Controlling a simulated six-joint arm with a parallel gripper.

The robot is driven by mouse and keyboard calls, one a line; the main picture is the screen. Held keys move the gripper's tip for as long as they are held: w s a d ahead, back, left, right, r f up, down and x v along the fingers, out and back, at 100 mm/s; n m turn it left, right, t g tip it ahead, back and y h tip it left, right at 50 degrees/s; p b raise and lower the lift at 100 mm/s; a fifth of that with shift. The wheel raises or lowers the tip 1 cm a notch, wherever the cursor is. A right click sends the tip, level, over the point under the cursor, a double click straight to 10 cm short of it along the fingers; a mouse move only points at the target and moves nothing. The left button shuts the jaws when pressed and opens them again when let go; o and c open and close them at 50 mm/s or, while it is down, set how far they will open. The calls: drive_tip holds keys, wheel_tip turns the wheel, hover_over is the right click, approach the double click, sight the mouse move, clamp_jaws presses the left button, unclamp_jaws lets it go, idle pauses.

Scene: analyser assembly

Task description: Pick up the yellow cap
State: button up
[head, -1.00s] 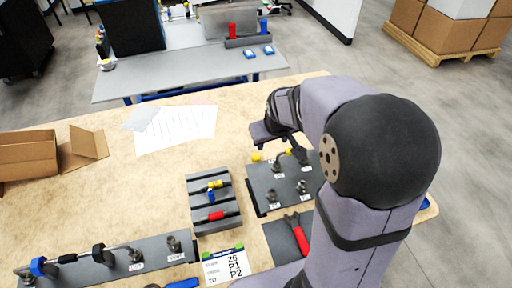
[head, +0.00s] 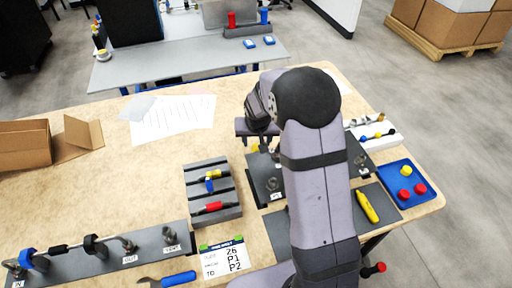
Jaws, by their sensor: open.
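A small yellow piece (head: 255,148), probably a cap, shows just below my gripper at the back left of the dark fitting plate (head: 262,195). Another yellow cap (head: 405,171) lies in the blue tray (head: 389,176) on the right, with two red caps (head: 404,195). My gripper (head: 257,136) is open and hangs over the back left of the fitting plate. Its fingertips are small and partly hidden, and I cannot tell whether they touch the yellow piece. My arm hides the middle of the plate.
A grey slotted rack (head: 228,213) with yellow, blue and red parts stands left of the plate. A yellow-handled tool (head: 367,206) lies right of my arm. A long dark rail (head: 100,263) with fittings runs along the front left. The table's middle left is clear.

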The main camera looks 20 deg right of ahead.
sight(256, 146)
drive_tip(key=shift+w+f, duration=0.15)
drive_tip(key=shift+f, duration=0.2)
drive_tip(key=shift+d+f, duration=0.1)
drive_tip(key=shift+w+p+x, duration=0.15)
drive_tip(key=shift+p+x, duration=0.3)
drive_tip(key=shift+x, duration=0.8)
drive_tip(key=shift+w+p+x, duration=0.15)
drive_tip(key=shift+p+x, duration=0.3)
drive_tip(key=shift+x, duration=0.8)
drive_tip(key=c, duration=1.1)
